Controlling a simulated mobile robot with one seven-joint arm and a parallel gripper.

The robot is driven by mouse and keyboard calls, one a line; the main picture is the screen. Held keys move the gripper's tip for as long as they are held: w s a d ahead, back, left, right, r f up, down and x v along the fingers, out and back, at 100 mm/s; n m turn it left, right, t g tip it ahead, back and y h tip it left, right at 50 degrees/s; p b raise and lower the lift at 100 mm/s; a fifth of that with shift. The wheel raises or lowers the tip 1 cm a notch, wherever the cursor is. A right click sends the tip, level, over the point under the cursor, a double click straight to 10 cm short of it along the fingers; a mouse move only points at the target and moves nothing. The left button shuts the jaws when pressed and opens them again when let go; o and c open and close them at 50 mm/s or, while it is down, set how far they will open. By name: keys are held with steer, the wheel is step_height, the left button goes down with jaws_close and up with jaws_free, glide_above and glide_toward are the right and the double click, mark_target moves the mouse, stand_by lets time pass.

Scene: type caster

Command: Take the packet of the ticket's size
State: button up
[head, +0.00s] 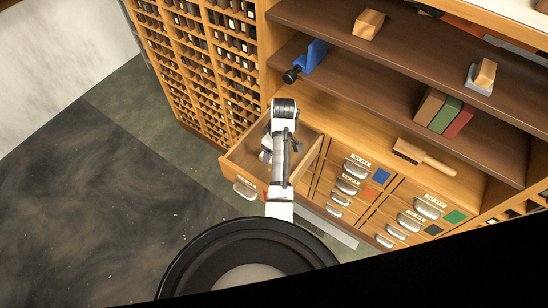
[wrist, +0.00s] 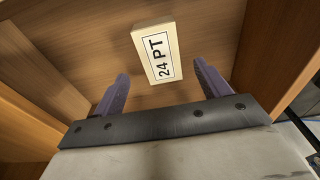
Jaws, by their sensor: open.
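A cream packet (wrist: 157,50) with a white label reading "24 PT" lies on the wooden floor of a drawer in the wrist view. My gripper (wrist: 160,72) is open, its two purple fingers pointing into the drawer. The packet lies ahead of and between the fingertips, slightly tilted, and no grip on it shows. In the head view the pulled-out drawer (head: 238,155) is partly covered by my arm, and the packet cannot be made out there. I cannot make out a ticket in either view.
Drawer walls stand close on both sides of my gripper. Right of the open drawer are several shut drawers with labels, metal pulls and coloured squares. Shelves above hold a blue tool (head: 312,55), a brush (head: 424,157), books (head: 445,115) and wooden blocks (head: 368,24). Open floor lies left.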

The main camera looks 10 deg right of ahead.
steer(key=f, duration=0.2)
steer(key=f+p, duration=0.1)
steer(key=f, duration=0.2)
steer(key=shift+a+f, duration=0.2)
steer(key=shift+f, duration=0.15)
steer(key=c, duration=1.4)
steer(key=shift+w+r, duration=0.1)
steer(key=shift+c, duration=0.6)
